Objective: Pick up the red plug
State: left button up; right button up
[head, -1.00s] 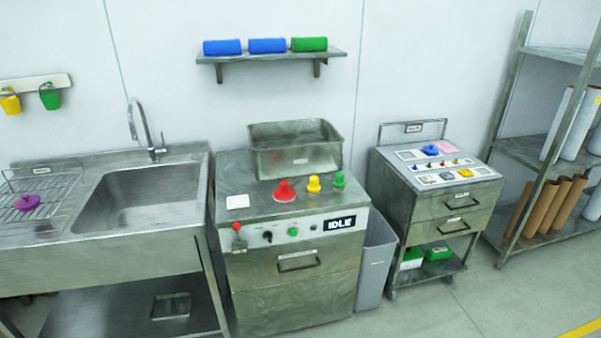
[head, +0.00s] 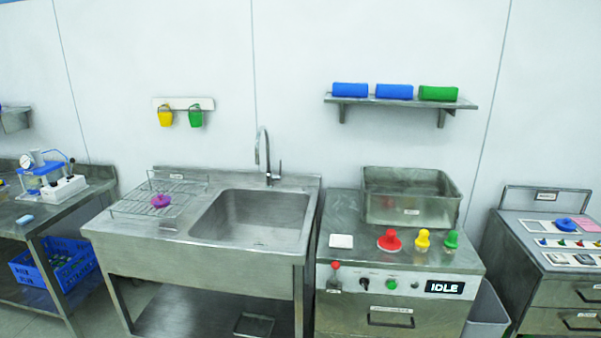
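A red plug (head: 389,240) with a wide base and a knob on top stands on the steel top of the dosing cabinet (head: 345,258). It is left of a yellow plug (head: 422,239) and a green plug (head: 451,240), in front of a steel bin (head: 408,212). A faint reddish patch shows inside the bin; I cannot tell what it is. The cabinet's display (head: 444,287) reads IDLE. Neither of my grippers is in view.
A sink (head: 255,218) stands left of the cabinet, with a purple object (head: 160,201) on its wire rack. A cart (head: 540,245) stands at the right, a bench with a blue crate (head: 52,265) at the left. A white pad (head: 341,241) lies left of the red plug.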

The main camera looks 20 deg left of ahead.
aim_at(162, 201)
jog(key=u, duration=1.6)
jog(key=i+j+z, duration=0.15)
jog(key=i+z, duration=0.3)
